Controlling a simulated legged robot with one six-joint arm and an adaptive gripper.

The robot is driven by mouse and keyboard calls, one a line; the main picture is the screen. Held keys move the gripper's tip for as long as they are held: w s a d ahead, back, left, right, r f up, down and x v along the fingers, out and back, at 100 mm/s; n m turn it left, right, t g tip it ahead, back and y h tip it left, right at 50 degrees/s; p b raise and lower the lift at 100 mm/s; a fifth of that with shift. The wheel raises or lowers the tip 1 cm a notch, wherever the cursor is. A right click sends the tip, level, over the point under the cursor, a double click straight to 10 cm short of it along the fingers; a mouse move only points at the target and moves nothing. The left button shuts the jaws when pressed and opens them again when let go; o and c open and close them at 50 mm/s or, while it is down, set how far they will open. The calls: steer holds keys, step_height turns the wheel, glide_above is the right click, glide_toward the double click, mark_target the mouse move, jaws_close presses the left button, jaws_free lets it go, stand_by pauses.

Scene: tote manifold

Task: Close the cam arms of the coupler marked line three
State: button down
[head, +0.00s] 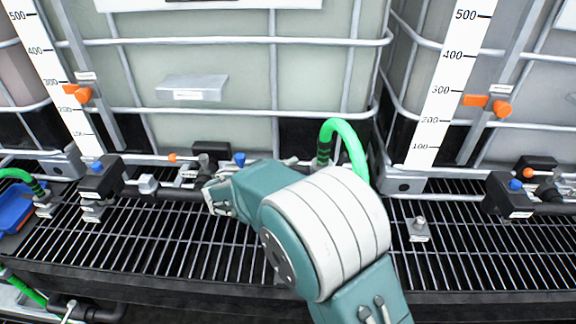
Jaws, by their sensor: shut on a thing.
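My gripper (218,198) is at the front of the middle tank, at the dark pipe fitting (205,168). Its fingers look close together on a small part there, but what they hold is mostly hidden and too small to name surely. A green hose (345,139) bends down into a dark ribbed end (324,152) behind my arm; its lower end is hidden. Another green hose with a dark end (38,187) is at the far left. I cannot read any line marking, so I cannot tell which coupler is line three.
Caged tanks (190,60) stand behind the black grating (150,240). White level scales (455,80) with orange clips (82,94) stand between them. Black valve blocks (100,178) sit along the pipe. A short labelled stub (419,229) rises right of my arm. A blue bin (14,207) is at left.

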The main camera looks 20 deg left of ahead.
mark_target(303, 167)
steer(key=shift+d+f, duration=0.15)
steer(key=shift+d, duration=0.1)
steer(key=shift+d+r+m+g+y, duration=0.3)
steer(key=shift+r+m+g+y, duration=0.3)
steer(key=shift+m+g+y, duration=0.4)
steer(key=shift+w+d+r+m+g+y, duration=0.1)
steer(key=shift+d+r+m+g+y, duration=0.3)
steer(key=shift+m+y, duration=0.4)
steer(key=shift+w+d+r+m+g+y, duration=0.15)
steer(key=shift+d+m+g+y, duration=0.15)
steer(key=shift+y, duration=0.25)
steer(key=shift+s+d+r+m+g+y, duration=0.1)
steer(key=shift+m+g+y, duration=0.1)
steer(key=shift+m+y, duration=0.3)
steer(key=shift+w+d+r+m+g+y, duration=0.1)
steer(key=shift+d+m+g+y, duration=0.2)
steer(key=shift+y, duration=0.55)
steer(key=shift+a, duration=0.1)
